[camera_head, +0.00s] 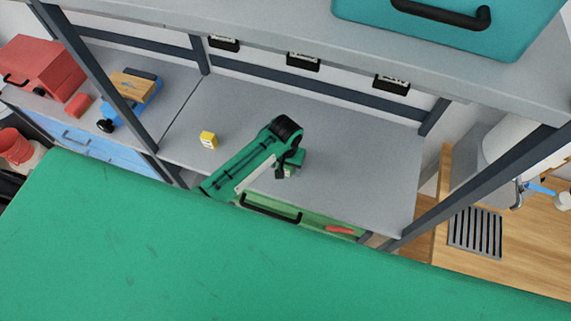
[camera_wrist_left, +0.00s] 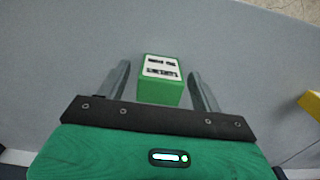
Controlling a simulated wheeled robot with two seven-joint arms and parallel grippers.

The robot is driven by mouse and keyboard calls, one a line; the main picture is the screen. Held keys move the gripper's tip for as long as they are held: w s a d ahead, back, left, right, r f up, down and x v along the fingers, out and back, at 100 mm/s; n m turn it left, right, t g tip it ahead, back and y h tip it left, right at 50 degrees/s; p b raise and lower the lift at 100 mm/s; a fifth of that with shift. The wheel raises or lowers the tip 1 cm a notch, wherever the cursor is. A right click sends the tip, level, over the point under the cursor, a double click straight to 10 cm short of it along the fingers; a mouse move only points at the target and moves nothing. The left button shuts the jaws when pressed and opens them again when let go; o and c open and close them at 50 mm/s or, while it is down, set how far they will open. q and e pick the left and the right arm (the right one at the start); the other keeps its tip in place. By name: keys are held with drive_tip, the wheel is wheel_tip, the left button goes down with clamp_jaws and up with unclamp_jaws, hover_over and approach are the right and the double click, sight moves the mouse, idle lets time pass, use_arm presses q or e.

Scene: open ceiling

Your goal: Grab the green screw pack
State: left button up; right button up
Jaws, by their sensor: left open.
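The green screw pack (camera_wrist_left: 160,92) is a small green box with a white label bearing dark print. It stands on the grey shelf, and in the left wrist view it lies between the two fingers of my left gripper (camera_wrist_left: 159,72). The fingers are open, with a gap on each side of the pack. In the head view my left gripper (camera_head: 286,167) is low over the middle of the grey shelf, and the arm and gripper hide much of the pack there. My right gripper is not in view.
A yellow box (camera_head: 208,140) stands on the shelf to the left. Below the shelf edge is a green drawer (camera_head: 310,219) with a black handle and a red item. A teal case (camera_head: 450,30) sits on the upper shelf. The shelf right of my gripper is clear.

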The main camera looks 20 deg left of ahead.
use_arm(q)
drive_tip(key=shift+f, duration=0.45)
drive_tip(key=c, duration=1.1)
drive_tip(key=shift+r, duration=0.1)
